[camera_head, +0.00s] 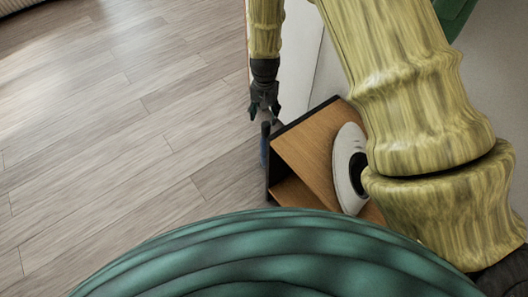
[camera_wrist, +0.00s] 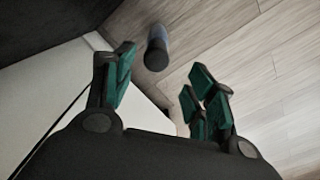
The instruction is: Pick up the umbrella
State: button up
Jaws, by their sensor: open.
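What looks like the umbrella, a slim dark blue cylinder with a black end, stands beside the wooden shelf unit in the head view (camera_head: 264,146). Only a short part of it shows there, just below my gripper (camera_head: 264,110). In the wrist view the umbrella (camera_wrist: 157,48) is seen nearly end-on, beyond the open fingertips and roughly between them. My gripper (camera_wrist: 164,62) is open and empty, its green-padded fingers spread apart. I see no contact between the fingers and the umbrella.
A small wooden shelf unit (camera_head: 303,142) with dark edges stands right beside the umbrella. A white round object with a black centre (camera_head: 346,166) is on it. A pale wall or panel (camera_head: 302,62) is behind. The wood floor (camera_head: 110,140) at left is clear.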

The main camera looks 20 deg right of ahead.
aim_at(265, 123)
notch_tip(265, 123, down, 5)
jog(key=shift+b, duration=0.95)
jog(key=shift+s+d+f+b, duration=0.15)
jog(key=shift+f+b, duration=0.75)
jog(key=shift+f, duration=0.4)
jog(key=shift+s+d+f+b, duration=0.1)
jog(key=shift+f+b, duration=0.8)
jog(key=shift+f, duration=0.4)
jog(key=shift+r, duration=0.1)
grip_shut()
